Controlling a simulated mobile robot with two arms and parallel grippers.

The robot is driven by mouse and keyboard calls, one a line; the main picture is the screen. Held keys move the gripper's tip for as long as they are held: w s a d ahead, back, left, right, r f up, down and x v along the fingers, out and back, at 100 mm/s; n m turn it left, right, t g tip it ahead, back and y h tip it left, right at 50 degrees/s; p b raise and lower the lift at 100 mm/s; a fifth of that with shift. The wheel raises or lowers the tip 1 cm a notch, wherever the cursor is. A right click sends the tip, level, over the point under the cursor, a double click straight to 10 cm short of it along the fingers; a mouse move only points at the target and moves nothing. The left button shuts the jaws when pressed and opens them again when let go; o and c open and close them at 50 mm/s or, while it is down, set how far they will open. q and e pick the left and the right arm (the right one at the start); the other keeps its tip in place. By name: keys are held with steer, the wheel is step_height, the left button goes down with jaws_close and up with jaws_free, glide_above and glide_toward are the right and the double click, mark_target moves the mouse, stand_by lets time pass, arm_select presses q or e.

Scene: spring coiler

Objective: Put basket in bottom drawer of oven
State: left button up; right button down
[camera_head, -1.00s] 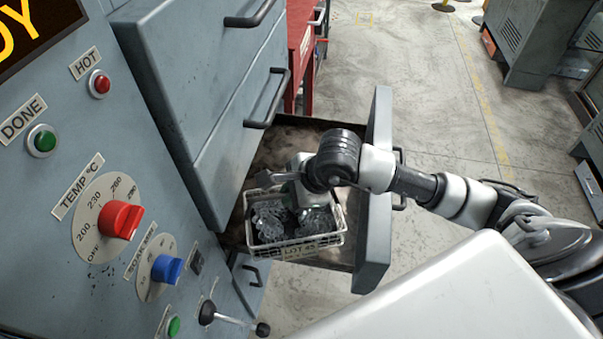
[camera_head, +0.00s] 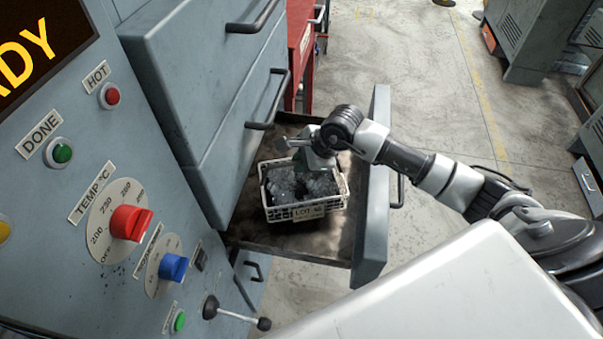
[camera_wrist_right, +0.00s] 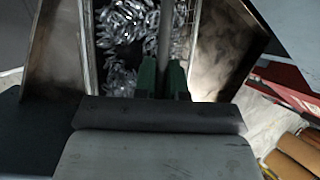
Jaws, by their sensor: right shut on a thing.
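The white basket (camera_head: 309,212) holds grey metal springs and carries a "LOT" label on its front. It is inside or just above the open bottom drawer (camera_head: 290,238) of the grey oven; I cannot tell whether it touches the drawer floor. My left gripper is not in view.
Two closed drawers (camera_head: 215,110) sit above the open one. The oven panel has a red knob (camera_head: 130,222), a blue knob (camera_head: 172,267) and a lever (camera_head: 235,314). A red cart (camera_head: 301,50) stands behind.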

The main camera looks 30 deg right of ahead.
mark_target(298, 179)
steer(key=shift+f+p, duration=0.35)
steer(key=shift+f, duration=2)
steer(key=c, duration=1.2)
jaws_free()
steer(key=b+v, duration=0.2)
steer(key=v, duration=1)
